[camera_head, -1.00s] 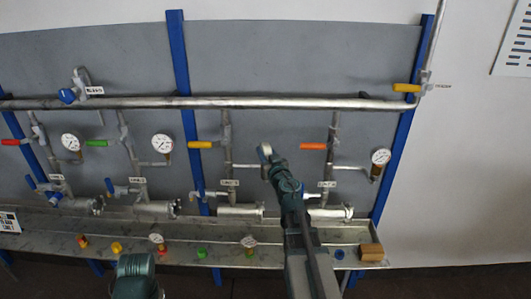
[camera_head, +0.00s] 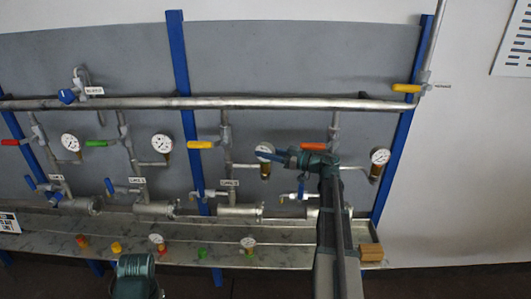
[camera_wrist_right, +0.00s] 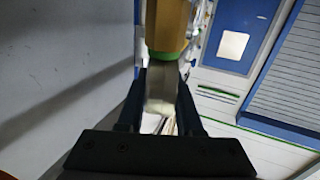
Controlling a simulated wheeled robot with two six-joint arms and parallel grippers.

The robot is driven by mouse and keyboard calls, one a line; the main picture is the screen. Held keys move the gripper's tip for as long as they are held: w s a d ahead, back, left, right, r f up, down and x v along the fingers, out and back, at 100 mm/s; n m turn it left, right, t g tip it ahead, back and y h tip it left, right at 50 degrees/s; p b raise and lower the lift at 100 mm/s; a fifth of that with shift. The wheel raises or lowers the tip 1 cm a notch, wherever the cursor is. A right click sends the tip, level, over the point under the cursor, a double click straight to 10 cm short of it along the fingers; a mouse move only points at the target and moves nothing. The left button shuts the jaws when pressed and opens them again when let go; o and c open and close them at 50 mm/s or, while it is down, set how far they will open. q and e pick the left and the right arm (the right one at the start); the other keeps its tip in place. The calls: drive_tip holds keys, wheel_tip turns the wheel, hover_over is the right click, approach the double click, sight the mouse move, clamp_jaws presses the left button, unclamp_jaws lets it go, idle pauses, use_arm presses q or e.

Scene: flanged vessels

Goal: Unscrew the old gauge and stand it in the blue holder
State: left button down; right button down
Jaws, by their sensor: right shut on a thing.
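The gauge (camera_head: 264,151) with a white dial and brass stem is on the third branch of the panel. My right gripper (camera_head: 272,155) reaches it from the right and is shut on it. In the right wrist view, a brass body with a green ring (camera_wrist_right: 168,30) rises above the fingers, and a pale part (camera_wrist_right: 160,92) of the gauge is between them. I cannot tell if its thread is loose. No blue holder shows clearly; my right arm covers part of the ledge. Only a teal part of my left arm shows at the bottom; its fingers are out of view.
Other gauges (camera_head: 162,145) (camera_head: 380,157) sit on neighbouring branches. An orange lever (camera_head: 313,146) is close to my right gripper. The ledge (camera_head: 290,252) carries coloured holders (camera_head: 117,247), two standing gauges (camera_head: 248,243) and a wooden block (camera_head: 371,252).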

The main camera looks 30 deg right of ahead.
drive_tip(key=shift+c, duration=2.4)
unclamp_jaws()
drive_tip(key=v, duration=1.3)
drive_tip(key=shift+s+d, duration=0.15)
drive_tip(key=shift+s, duration=0.2)
